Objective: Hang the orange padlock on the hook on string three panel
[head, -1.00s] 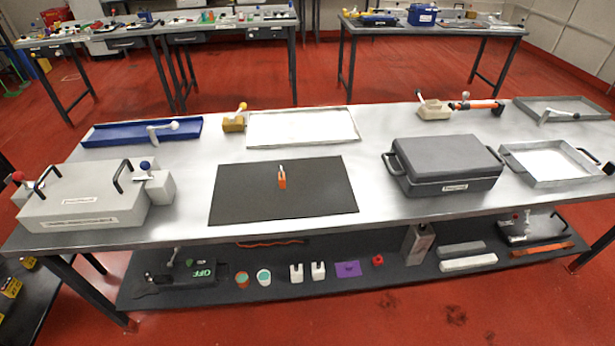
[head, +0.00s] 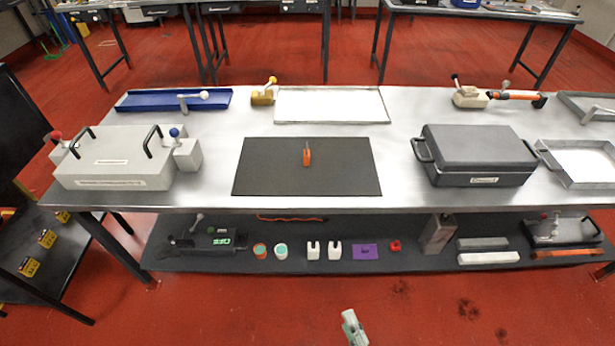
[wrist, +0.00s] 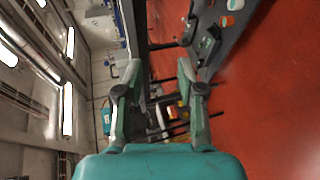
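A small orange object (head: 306,156) with a thin grey top, which looks like the orange padlock, stands on the black mat in the middle of the steel table. My gripper (wrist: 158,78) is open and empty in the wrist view, its two teal-grey fingers spread. A pale grey-green part of my arm shows at the bottom of the head view, in front of the table and well apart from the orange object. I cannot make out the string three panel or its hook. The box labels are too small to read.
The steel table (head: 215,196) holds a light grey box (head: 115,165), a dark grey case (head: 474,160), a blue tray (head: 150,102) and a white-bottomed tray (head: 330,104). The lower shelf (head: 385,262) carries several small items. Red floor in front is clear. A dark cart stands at left.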

